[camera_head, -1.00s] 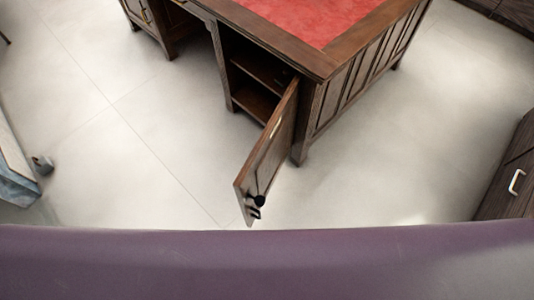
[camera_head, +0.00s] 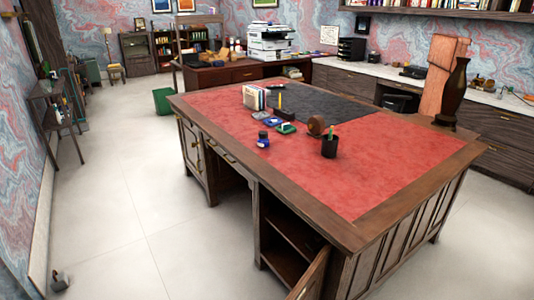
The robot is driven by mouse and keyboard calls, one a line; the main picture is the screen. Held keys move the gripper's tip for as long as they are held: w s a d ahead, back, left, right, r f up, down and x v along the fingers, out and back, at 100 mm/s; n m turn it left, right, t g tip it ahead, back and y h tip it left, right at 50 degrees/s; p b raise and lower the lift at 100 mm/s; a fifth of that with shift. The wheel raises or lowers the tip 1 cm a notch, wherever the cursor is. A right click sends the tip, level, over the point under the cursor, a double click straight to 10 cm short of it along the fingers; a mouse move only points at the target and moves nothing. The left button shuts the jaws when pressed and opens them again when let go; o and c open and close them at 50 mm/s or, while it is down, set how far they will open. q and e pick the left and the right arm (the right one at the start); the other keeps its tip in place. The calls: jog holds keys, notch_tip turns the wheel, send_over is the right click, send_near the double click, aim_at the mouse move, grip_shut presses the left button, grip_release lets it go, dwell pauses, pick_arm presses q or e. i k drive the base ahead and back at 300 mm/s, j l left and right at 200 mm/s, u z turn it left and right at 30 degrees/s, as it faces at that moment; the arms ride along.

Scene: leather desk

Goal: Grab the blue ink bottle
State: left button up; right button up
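A small blue ink bottle (camera_head: 263,139) stands upright on the red leather top of the wooden desk (camera_head: 300,206), left of the middle. It is clear of other things on its near side. Close behind it lie a blue item (camera_head: 272,121) and a green item (camera_head: 286,128). Neither of my grippers shows in the head view.
A black pen cup (camera_head: 329,146) and a brown round object (camera_head: 316,125) stand right of the bottle. A white book holder (camera_head: 255,97) is behind. The desk's cabinet door (camera_head: 311,276) hangs open at the near side. Pale floor (camera_head: 120,200) is free on the left.

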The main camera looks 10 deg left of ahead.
aim_at(261, 142)
jog(key=i+j+z, duration=0.2)
jog(key=j, duration=0.35)
jog(key=i+j+z, duration=0.15)
jog(key=j, duration=0.4)
jog(key=i+j+z, duration=0.2)
jog(key=j, duration=0.35)
jog(key=j+z, duration=0.2)
jog(key=j, duration=0.35)
jog(key=k, duration=0.05)
